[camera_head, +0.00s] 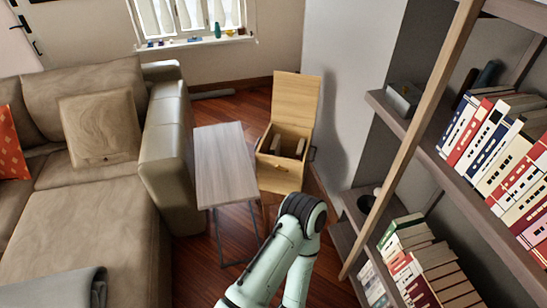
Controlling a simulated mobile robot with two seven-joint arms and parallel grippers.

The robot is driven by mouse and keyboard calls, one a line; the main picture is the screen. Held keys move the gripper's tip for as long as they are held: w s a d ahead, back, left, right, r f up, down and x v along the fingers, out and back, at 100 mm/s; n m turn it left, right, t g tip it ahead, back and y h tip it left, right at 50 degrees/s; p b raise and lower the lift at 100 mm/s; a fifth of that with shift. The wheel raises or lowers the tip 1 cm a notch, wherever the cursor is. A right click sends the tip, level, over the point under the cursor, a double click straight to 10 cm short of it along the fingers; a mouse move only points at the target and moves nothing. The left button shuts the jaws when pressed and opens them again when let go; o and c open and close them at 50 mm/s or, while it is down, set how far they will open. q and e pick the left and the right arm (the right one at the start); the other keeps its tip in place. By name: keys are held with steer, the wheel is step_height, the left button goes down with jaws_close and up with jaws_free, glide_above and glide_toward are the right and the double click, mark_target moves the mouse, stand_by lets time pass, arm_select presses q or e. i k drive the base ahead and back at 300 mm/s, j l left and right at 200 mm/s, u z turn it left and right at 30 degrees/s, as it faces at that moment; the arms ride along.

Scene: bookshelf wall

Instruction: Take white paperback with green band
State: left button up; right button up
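On the lower shelf of the bookcase at the right stands a row of books. At its far end are a few books with white and green on them (402,228). I cannot tell for sure which of them is the white paperback with the green band. One of my arms comes up from the bottom centre and bends in front of the side table. Neither of my grippers shows, so I cannot see whether they hold anything.
The upper shelf (455,175) carries a longer row of white, red and blue books and a grey box (403,98). A wooden post (408,150) stands before the shelves. A side table (224,165), open wooden chest (284,160) and beige sofa (85,220) stand left.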

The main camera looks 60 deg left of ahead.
mark_target(275, 146)
steer(key=u, duration=2)
